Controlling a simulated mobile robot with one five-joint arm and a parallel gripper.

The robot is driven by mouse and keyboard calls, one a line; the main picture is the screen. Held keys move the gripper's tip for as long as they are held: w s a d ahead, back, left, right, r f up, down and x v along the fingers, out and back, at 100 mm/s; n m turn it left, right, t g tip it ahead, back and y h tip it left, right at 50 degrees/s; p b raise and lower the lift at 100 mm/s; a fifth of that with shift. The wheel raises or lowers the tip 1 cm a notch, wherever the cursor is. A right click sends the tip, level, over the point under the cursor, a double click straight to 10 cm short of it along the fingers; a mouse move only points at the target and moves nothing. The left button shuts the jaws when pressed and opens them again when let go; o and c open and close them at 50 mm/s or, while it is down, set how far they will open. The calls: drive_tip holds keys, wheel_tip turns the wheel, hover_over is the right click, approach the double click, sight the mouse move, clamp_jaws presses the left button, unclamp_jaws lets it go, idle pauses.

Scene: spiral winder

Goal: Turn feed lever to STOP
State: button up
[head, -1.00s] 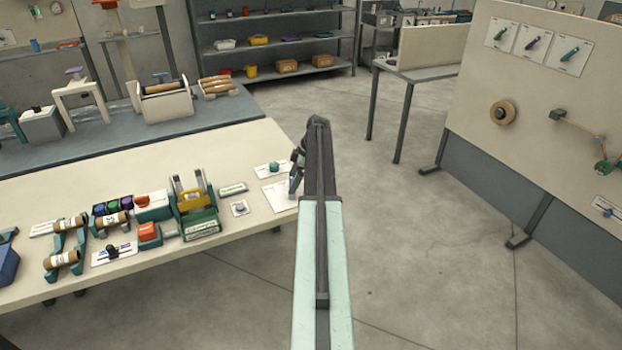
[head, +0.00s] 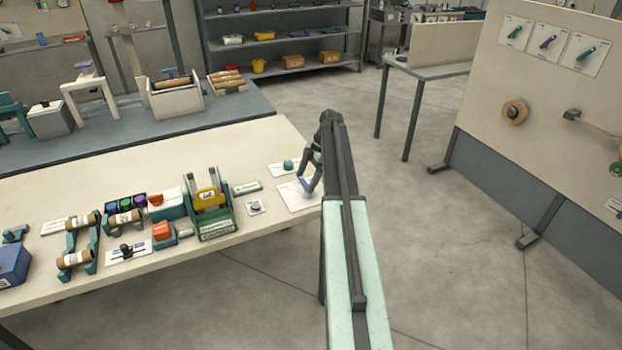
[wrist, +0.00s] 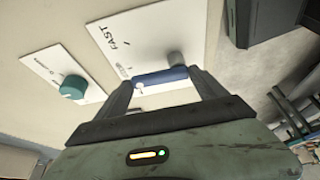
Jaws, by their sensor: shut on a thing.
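The feed lever is a blue bar (wrist: 160,77) with a grey round post (wrist: 176,58) beside it, on a white plate (wrist: 130,30) marked FAST. The plate (head: 294,201) lies at the right end of the cream table in the head view, with a bit of blue lever (head: 305,184) showing. My gripper (wrist: 162,80) is shut on the blue lever, one finger at each side of it. In the head view my gripper (head: 309,184) is low over the plate, and my arm hides part of that area. A STOP mark cannot be read.
A teal knob (wrist: 74,86) on its own white plate (wrist: 45,68) sits left of the lever plate. A green caddy (head: 216,224) and a small grey-knob plate (head: 256,207) stand further left on the table (head: 150,268). Open floor (head: 420,250) lies to the right.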

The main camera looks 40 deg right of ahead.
drive_tip(key=shift+s, duration=0.25)
drive_tip(key=o, duration=2)
drive_tip(key=shift+w+a, duration=0.1)
drive_tip(key=p+v, duration=0.7)
drive_tip(key=v, duration=0.1)
drive_tip(key=shift+f, duration=0.1)
